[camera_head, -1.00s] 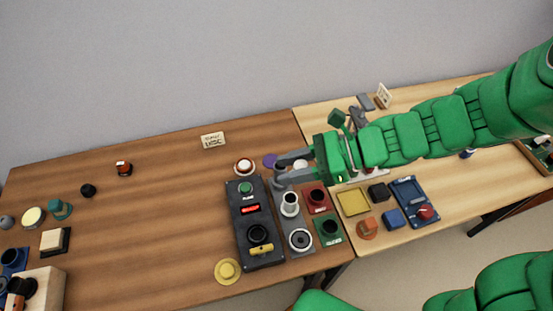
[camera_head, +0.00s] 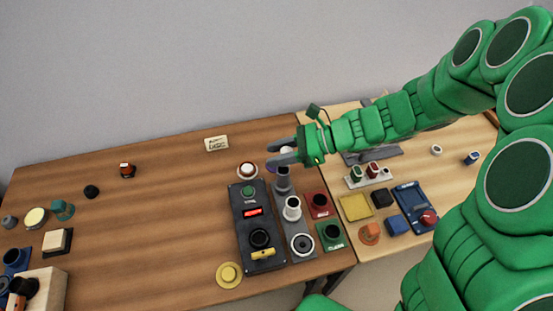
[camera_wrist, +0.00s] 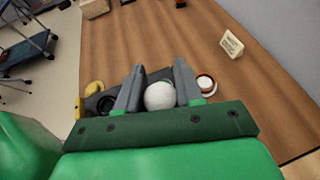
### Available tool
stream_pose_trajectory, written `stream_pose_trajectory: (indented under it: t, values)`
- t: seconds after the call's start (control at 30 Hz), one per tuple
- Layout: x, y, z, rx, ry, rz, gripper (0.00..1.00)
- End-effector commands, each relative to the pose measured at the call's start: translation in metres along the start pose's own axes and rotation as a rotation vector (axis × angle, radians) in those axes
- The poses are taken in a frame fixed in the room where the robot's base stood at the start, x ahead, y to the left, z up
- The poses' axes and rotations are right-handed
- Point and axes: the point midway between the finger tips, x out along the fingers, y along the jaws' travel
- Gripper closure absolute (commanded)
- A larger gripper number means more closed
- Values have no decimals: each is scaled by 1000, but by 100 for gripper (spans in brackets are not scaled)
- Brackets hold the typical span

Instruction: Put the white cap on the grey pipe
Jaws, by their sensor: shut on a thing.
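My gripper (camera_head: 276,156) is shut on the white cap (camera_wrist: 160,96), a rounded white piece between the two grey fingers in the wrist view. In the head view the fingers mostly hide the cap. A dark grey upright pipe (camera_head: 283,182) stands on a grey base plate, just below the fingers in the picture. The fingers overlap its top, so I cannot tell whether the cap touches it.
A black control box (camera_head: 256,218) with a green button and yellow handle stands left of the plate. Red (camera_head: 318,205) and green (camera_head: 332,236) sockets are at the right.

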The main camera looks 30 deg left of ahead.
Motion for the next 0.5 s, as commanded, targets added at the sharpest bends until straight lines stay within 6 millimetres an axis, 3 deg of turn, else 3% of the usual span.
stream_pose_trajectory:
  t: [0.5]
  values:
    - [13,-18,-19,0,-1,1,93]
